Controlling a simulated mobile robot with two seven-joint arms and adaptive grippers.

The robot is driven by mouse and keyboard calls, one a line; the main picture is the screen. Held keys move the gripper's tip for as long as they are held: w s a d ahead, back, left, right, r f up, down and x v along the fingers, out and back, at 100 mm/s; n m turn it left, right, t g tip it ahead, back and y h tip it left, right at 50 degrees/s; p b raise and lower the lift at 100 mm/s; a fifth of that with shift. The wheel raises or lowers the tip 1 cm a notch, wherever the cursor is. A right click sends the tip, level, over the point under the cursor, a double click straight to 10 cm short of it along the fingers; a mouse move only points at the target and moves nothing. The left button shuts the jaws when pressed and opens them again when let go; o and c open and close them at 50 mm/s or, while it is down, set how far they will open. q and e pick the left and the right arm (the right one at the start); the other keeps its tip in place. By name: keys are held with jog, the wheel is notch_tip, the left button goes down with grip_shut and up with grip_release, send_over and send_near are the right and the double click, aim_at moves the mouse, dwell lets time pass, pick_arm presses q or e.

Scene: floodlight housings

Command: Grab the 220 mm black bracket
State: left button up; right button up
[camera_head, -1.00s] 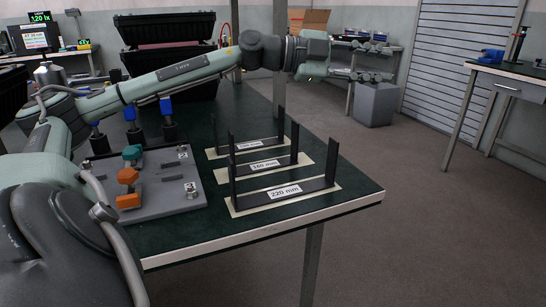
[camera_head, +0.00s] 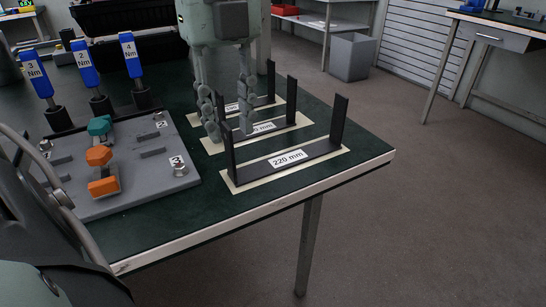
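The 220 mm black bracket (camera_head: 322,149) lies nearest the table's front edge, on a pale strip. It is a flat black bar with an upright arm at each end and a white "220 mm" label. My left gripper (camera_head: 229,135) points down from above, its two fingers spread apart with nothing seen between them. In the picture its fingers are left of the 220 mm bracket's middle and overlap the two brackets behind, partly hiding them and their labels. I cannot tell its exact height or whether it touches anything. My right gripper is not in view.
A middle bracket (camera_head: 292,101) and a far bracket (camera_head: 271,80) stand behind in a row. A grey fixture board (camera_head: 130,190) with orange and teal clamps lies to the left. Several blue-handled torque tools (camera_head: 85,63) stand behind it. The table's right corner is clear.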

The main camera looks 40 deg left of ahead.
pick_arm(q)
jog(key=f, duration=0.2)
jog(key=a+f, duration=0.1)
jog(key=f, duration=0.4)
jog(key=shift+w+a+f+b, duration=0.15)
jog(key=shift+w+a+b, duration=0.1)
jog(key=shift+b, duration=0.15)
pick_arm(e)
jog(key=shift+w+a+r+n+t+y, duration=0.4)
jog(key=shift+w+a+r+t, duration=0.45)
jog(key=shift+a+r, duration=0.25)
pick_arm(q)
jog(key=shift+c, duration=0.6)
grip_shut()
